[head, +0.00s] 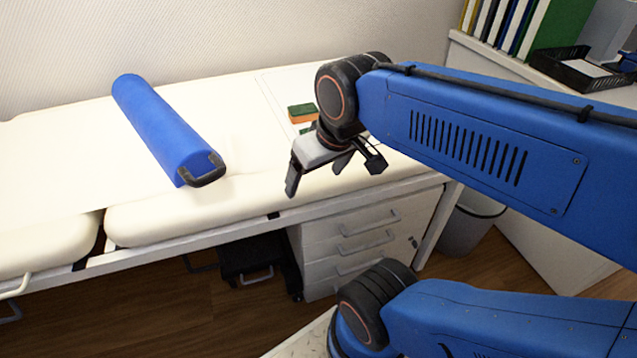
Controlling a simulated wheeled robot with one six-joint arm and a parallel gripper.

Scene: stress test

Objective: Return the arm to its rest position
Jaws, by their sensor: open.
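My gripper (318,178) is at the end of my blue arm, in the middle of the head view. Its dark fingers point down and stand apart, with nothing between them. It appears over the front edge of the cream padded couch (240,195); its exact height above the couch is hard to tell. My blue arm comes in from the right, with its upper link crossing in front of the couch's right end.
A blue bolster (165,130) lies on the couch. An orange-and-green sponge (302,113) lies behind the gripper, with another green item partly hidden. White drawers (345,235) and a black case (258,262) stand below. A bin (468,228) and a shelf with binders (552,32) are right.

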